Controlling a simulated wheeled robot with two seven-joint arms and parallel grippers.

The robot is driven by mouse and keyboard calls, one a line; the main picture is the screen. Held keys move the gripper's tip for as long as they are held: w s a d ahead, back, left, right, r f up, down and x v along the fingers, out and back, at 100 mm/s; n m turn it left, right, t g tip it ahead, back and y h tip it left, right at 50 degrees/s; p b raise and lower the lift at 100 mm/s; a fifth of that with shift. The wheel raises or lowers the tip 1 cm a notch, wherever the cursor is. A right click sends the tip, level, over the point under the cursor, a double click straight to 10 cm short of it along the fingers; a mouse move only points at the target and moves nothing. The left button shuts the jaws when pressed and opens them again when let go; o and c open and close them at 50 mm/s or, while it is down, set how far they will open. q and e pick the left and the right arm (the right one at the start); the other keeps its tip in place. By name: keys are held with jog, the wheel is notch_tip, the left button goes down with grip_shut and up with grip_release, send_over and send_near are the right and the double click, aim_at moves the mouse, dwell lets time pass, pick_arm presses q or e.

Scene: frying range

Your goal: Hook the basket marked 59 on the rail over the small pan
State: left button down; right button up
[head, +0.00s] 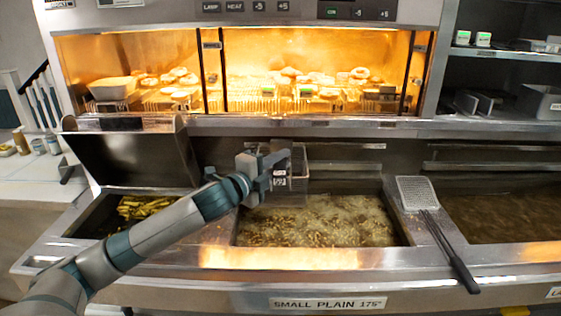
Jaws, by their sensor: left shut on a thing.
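My left gripper (277,164) is shut on a small wire basket (299,172) and holds it above the back left part of the middle pan. A small tag (279,177) shows by the jaws; its marking is too small to read surely. The middle pan (320,222), above the label "SMALL PLAIN 175°" (328,303), holds bubbling oil with pieces floating in it. A metal rail (345,146) runs along the wall behind this pan. The gripper hides part of the basket and the rail's left part, so I cannot tell whether they touch. My right gripper is out of view.
A raised steel lid (130,160) stands behind the left pan, which holds yellow food (145,207). A skimmer (418,193) lies across the divider right of the middle pan, its dark handle toward the front. Another oil pan (510,220) is at right. A lit food cabinet (240,75) is above.

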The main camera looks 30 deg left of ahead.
pick_arm(q)
jog(key=c, duration=1.5)
grip_release()
jog(key=shift+f, duration=0.1)
jog(key=shift+c, duration=0.2)
jog(key=shift+s, duration=0.1)
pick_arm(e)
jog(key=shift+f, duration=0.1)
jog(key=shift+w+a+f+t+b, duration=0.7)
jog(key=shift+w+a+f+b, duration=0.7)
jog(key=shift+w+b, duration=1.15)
pick_arm(q)
jog(key=s+a+p, duration=0.1)
jog(key=s, duration=1.6)
jog(key=shift+a+r, duration=0.25)
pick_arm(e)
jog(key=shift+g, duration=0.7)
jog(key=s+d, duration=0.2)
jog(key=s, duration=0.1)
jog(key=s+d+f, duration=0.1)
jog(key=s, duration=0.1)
pick_arm(q)
jog(key=shift+s, duration=0.1)
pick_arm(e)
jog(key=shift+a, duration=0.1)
